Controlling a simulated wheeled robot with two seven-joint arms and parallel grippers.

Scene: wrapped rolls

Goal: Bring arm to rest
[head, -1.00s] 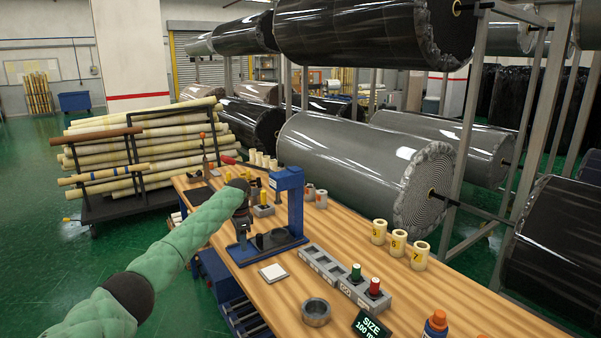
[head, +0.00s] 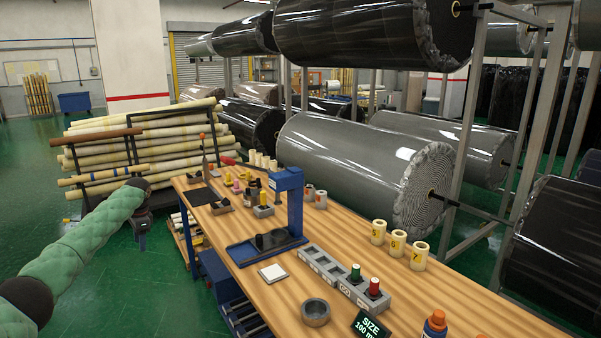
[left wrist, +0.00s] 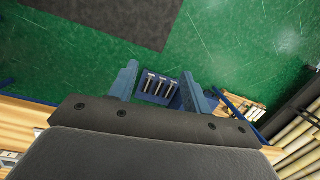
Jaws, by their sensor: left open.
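My left arm, in a green padded sleeve, reaches in from the left in the head view. Its gripper (head: 140,225) hangs over the green floor, left of the workbench (head: 250,285) and clear of it. In the left wrist view the two blue-grey fingers of the left gripper (left wrist: 157,88) are apart. Nothing is held between them; a blue item with several pale bars shows beyond the gap. My right gripper is not in view.
The bench carries a blue press (head: 290,205), a grey block tray (head: 325,265), a metal ring (head: 315,312) and numbered rolls (head: 398,243). A cart of cream rolls (head: 150,150) stands behind the arm. Large wrapped rolls (head: 350,165) hang beyond the bench. Open green floor (head: 150,290) lies left.

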